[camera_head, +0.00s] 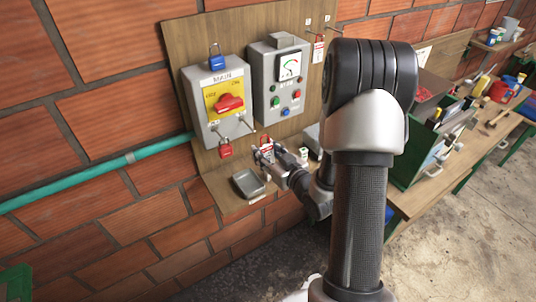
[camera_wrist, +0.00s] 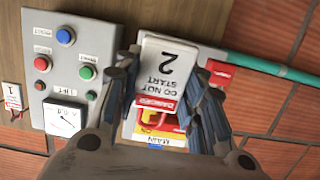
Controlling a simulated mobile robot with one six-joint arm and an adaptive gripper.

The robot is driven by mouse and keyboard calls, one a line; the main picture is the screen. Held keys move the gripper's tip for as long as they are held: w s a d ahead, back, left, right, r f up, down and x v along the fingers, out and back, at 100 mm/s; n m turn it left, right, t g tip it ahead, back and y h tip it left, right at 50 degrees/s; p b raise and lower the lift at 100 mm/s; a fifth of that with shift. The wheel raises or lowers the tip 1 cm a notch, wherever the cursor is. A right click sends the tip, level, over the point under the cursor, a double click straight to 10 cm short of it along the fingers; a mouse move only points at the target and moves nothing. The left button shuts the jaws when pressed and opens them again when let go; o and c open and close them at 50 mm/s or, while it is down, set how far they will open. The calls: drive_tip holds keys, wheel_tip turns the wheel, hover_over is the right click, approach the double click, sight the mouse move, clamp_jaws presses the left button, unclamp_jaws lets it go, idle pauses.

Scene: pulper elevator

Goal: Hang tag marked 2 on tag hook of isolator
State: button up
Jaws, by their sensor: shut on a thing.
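The tag marked 2 (camera_wrist: 164,68) is white with a red DANGER band and reads DO NOT START; it appears upside down in the wrist view. My gripper (camera_wrist: 163,85) is shut on it, one finger at each side. In the head view, my gripper (camera_head: 274,158) is below and right of the isolator, with the tag (camera_head: 266,148) at its tips. The isolator (camera_head: 213,132) is a grey box with a yellow plate, red handle and MAIN label. The tag partly hides the isolator (camera_wrist: 158,143) in the wrist view.
A grey control box (camera_head: 272,95) with a gauge and buttons stands to the right. A grey tray (camera_head: 247,184) sits on the shelf below. A tag marked 1 (camera_wrist: 12,97) hangs on the board.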

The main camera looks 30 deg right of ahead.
drive_tip(key=x, duration=0.7)
drive_tip(key=shift+w, duration=0.2)
idle(0.5)
idle(0.7)
drive_tip(key=o, duration=1)
